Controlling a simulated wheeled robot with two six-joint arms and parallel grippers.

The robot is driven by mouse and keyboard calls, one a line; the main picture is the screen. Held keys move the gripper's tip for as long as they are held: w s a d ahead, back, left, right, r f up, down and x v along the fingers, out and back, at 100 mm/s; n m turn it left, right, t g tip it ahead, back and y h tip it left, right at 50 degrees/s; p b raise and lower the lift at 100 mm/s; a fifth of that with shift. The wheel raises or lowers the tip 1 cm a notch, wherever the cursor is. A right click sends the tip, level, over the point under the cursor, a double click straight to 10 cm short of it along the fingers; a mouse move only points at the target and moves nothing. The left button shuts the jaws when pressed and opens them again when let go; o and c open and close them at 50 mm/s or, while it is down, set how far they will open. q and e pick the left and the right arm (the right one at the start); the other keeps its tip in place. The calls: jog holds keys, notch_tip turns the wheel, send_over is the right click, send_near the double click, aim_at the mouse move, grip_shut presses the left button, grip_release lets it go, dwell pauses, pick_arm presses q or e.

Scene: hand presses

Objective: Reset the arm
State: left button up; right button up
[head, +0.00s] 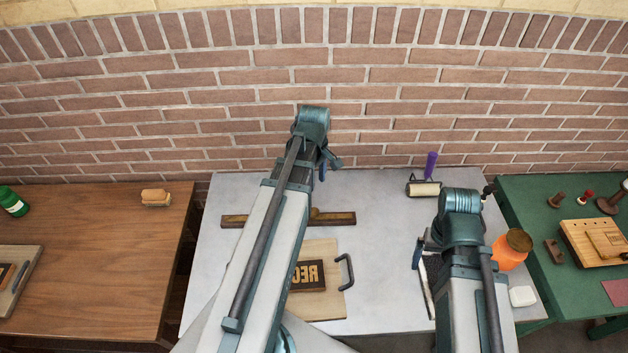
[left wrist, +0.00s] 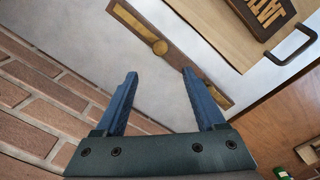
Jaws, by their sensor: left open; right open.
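My left arm reaches across the grey table (head: 385,290) toward the brick wall. Its gripper (head: 322,172) is mostly hidden behind its wrist in the head view. In the left wrist view, the left gripper (left wrist: 160,73) is open, with two blue fingers apart and nothing between them. A dark wooden bar with brass strips and a round knob (left wrist: 160,47) lies on the table beyond the fingertips; it shows in the head view (head: 235,220), partly covered by my arm. My right gripper (head: 418,257) is mostly hidden by its wrist; one blue finger shows over the table's right part.
A wooden board (head: 322,255) with a black handle holds a block of mirrored raised letters (head: 311,276). A purple-handled roller (head: 424,188) lies at the back. An orange jar (head: 509,254) and a white block (head: 522,296) stand right. Brown (head: 110,260) and green (head: 525,200) tables flank the grey one.

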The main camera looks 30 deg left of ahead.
pick_arm(q)
jog(key=shift+d, duration=0.1)
dwell(0.4)
jog(key=s+d+f+m+b, duration=0.1)
jog(key=s+d+m+b, duration=0.1)
jog(key=d+m, duration=0.4)
jog(key=s+d+f+m+b, duration=0.1)
jog(key=s+d+f+m, duration=0.1)
jog(key=d+m, duration=0.4)
jog(key=s+d+f+m+y+b, duration=0.1)
jog(key=s+d+m, duration=0.3)
jog(key=d, duration=0.9)
jog(key=f+m+b, duration=0.1)
jog(key=m, duration=0.2)
jog(key=shift+f+b, duration=0.2)
jog(key=shift+b, duration=0.15)
